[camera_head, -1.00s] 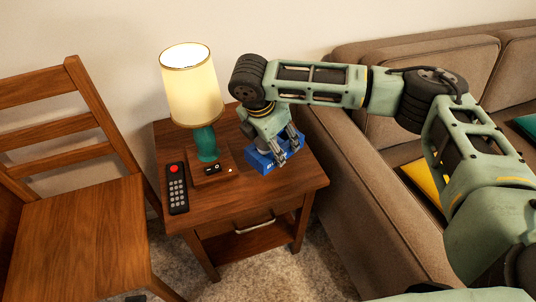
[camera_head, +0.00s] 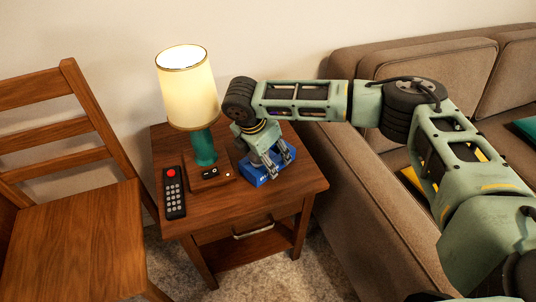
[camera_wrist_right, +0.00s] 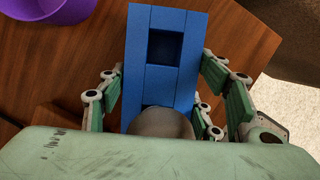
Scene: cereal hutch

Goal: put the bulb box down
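The bulb box (camera_head: 266,175) is a small blue box at the right front part of the wooden nightstand's top (camera_head: 300,180). My right gripper (camera_head: 275,163) reaches down over it, with its fingers along the box's sides. In the right wrist view the blue box (camera_wrist_right: 164,65) lies between the finger pads, with a square dark recess and a pale round bulb (camera_wrist_right: 160,122) at its near end. The box looks at or very close to the tabletop; its underside is hidden. My left gripper is out of view.
A lit lamp (camera_head: 203,147) with a wooden base and a black remote (camera_head: 174,190) stand left of the box. A purple bowl (camera_wrist_right: 45,8) shows in the right wrist view. A wooden chair (camera_head: 75,240) is left, a brown sofa (camera_head: 350,190) right.

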